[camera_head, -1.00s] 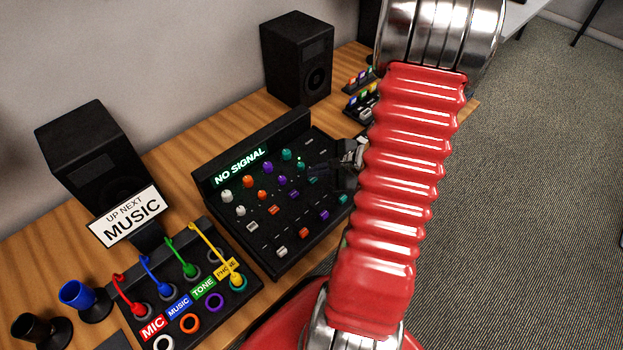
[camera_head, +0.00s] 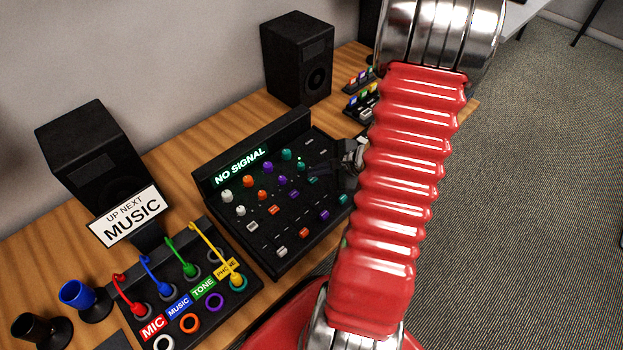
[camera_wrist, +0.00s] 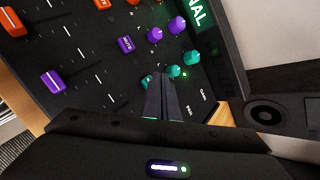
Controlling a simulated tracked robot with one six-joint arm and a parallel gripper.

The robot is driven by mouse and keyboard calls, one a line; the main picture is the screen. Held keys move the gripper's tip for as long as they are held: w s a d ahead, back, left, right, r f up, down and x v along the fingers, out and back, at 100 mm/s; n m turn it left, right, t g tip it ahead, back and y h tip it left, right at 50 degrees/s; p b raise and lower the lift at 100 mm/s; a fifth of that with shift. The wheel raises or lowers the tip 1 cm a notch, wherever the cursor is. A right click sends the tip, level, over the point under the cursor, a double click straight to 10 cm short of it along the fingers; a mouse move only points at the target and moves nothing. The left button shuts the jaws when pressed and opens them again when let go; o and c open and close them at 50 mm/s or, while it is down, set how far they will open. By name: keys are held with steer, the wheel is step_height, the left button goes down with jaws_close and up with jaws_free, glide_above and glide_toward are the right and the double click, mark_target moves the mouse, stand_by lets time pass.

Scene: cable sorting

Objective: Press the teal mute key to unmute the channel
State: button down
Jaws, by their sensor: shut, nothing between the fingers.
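The black mixer (camera_head: 262,232) has a lit green "NO SIGNAL" screen (camera_head: 240,167). Its teal channel is the rightmost, with two teal knobs (camera_head: 286,155) and a teal mute key (camera_head: 313,181) below them. In the wrist view, the teal key (camera_wrist: 146,80) shows only in part beside my fingers, which hide the rest. My gripper (camera_wrist: 161,80) is shut and empty, its tips over the teal channel near that key; I cannot tell whether they touch it. In the head view, my gripper (camera_head: 343,176) is dark and partly hidden by my red arm.
A patch box (camera_head: 205,235) with coloured cables stands left of the mixer, near an "UP NEXT MUSIC" sign (camera_head: 128,217). Black speakers stand behind at left (camera_head: 90,150) and right (camera_head: 297,58). Purple (camera_wrist: 126,45) and orange keys sit near the teal one.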

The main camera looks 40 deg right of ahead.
stand_by(0.4)
steer(key=shift+f, duration=0.4)
stand_by(0.4)
steer(key=shift+r, duration=0.45)
steer(key=shift+r, duration=0.1)
step_height(320, 180, up, 6)
steer(key=shift+f, duration=0.1)
stand_by(0.9)
stand_by(0.5)
